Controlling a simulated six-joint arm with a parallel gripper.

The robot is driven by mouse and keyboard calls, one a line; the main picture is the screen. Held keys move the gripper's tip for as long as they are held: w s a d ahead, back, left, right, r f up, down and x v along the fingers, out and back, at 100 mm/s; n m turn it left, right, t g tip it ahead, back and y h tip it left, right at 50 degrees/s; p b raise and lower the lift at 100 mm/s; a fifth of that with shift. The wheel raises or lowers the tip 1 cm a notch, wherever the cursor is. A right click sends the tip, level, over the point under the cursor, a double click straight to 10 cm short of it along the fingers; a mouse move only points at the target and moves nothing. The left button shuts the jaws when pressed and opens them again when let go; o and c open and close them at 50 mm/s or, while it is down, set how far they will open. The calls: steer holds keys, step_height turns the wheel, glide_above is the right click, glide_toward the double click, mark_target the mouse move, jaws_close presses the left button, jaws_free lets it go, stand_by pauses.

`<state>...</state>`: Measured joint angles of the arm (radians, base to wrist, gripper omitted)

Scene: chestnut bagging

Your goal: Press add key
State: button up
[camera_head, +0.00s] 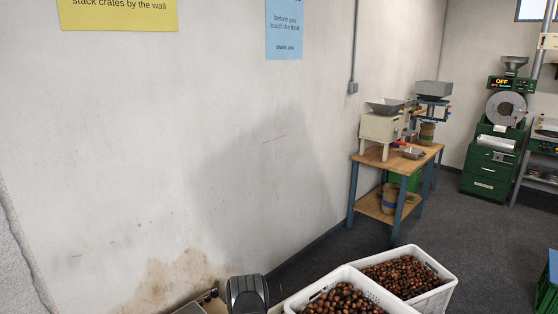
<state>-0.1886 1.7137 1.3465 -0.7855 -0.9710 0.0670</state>
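No add key can be made out in this view. A cream machine with a metal hopper (382,128) stands on a wooden bench to the right; any keys on it are too small to tell. A green machine (492,150) at the far right has a dark display (501,83) reading "OFF" in orange, with smaller lettering below. My gripper cannot be made out. A dark rounded part (247,295) rises at the bottom edge, and I cannot tell whether it is part of my arm.
Two white crates of chestnuts (440,268) stand at the bottom, right of centre. The wooden bench (368,157) with blue legs stands along the wall and holds sacks on its lower shelf. Dark floor (462,225) is clear between the bench, the crates and the green machine.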

jaws_close()
stand_by(0.3)
stand_by(1.3)
